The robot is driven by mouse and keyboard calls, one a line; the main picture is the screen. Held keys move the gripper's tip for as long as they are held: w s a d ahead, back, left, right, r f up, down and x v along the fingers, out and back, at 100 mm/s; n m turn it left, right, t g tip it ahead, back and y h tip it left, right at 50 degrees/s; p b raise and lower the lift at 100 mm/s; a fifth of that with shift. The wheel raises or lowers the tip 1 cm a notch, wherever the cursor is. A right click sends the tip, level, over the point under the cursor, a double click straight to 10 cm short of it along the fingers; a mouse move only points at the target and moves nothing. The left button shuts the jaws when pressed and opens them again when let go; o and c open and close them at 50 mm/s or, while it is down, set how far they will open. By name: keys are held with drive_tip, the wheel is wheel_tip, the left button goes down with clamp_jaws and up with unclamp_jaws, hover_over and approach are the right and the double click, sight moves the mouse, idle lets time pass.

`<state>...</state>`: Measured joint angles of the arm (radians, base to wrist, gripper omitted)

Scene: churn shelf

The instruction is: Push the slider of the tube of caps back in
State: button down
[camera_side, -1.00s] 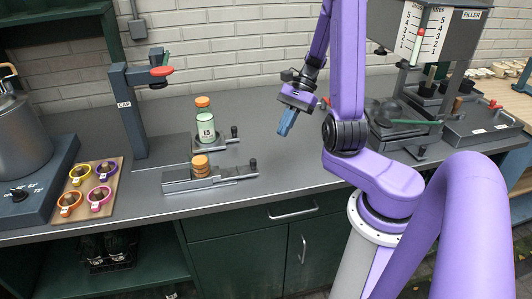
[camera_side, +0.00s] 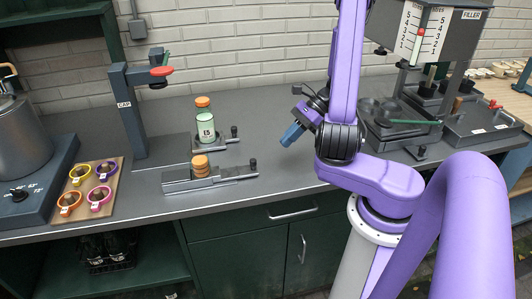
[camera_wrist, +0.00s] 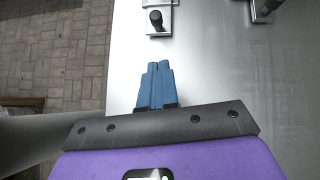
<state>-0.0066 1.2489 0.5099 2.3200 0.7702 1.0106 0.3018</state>
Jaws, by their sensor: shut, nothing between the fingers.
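The tube of caps (camera_side: 200,166) is a stack of orange caps standing on a grey metal base near the counter's front edge. Its slider (camera_side: 238,172) sticks out to the right and ends in an upright black knob (camera_side: 253,165). In the wrist view a black knob on a grey plate (camera_wrist: 155,18) shows at the top, apart from my fingers. My gripper (camera_side: 287,141) has blue fingers; they are shut and empty. It hangs above the counter, to the right of the knob and apart from it. The fingers also show in the wrist view (camera_wrist: 156,74).
A bottle (camera_side: 205,124) with an orange cap stands on a second slide behind the tube, which has its own black knob (camera_side: 234,131). The CAP stand (camera_side: 133,115) is to the left. The counter between my gripper and the knob is clear.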

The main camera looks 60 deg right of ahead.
sight(237, 170)
drive_tip(key=x, duration=0.5)
drive_tip(key=shift+a, duration=0.1)
drive_tip(key=shift+w+a+r, duration=0.15)
drive_tip(key=shift+w+a, duration=0.5)
drive_tip(key=shift+a, duration=0.15)
drive_tip(key=shift+w+a, duration=0.45)
drive_tip(key=shift+a, duration=0.15)
drive_tip(key=w+a, duration=0.6)
drive_tip(key=shift+a, duration=0.1)
